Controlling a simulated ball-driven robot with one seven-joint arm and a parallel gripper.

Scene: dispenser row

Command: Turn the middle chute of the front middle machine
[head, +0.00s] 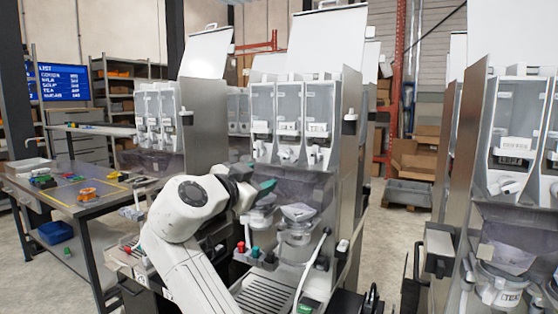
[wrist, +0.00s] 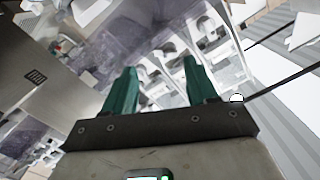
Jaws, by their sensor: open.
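The front middle machine (head: 350,160) stands at the centre of the head view, with three clear canisters in a row at its top. Its middle chute (head: 288,154) is a white spout below the middle canister. My gripper (head: 264,182) is in front of this machine, below and to the left of the middle chute, apart from it. In the wrist view my gripper (wrist: 160,78) shows two green fingers spread apart with nothing held. White chutes and clear canisters appear tilted beyond the fingers; I cannot tell which one is the middle chute there.
A third machine (head: 515,150) stands close at the right. A clear bowl (head: 298,212) and a drip grille (head: 262,292) are low in the middle machine. Floor shows between the middle and right machines.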

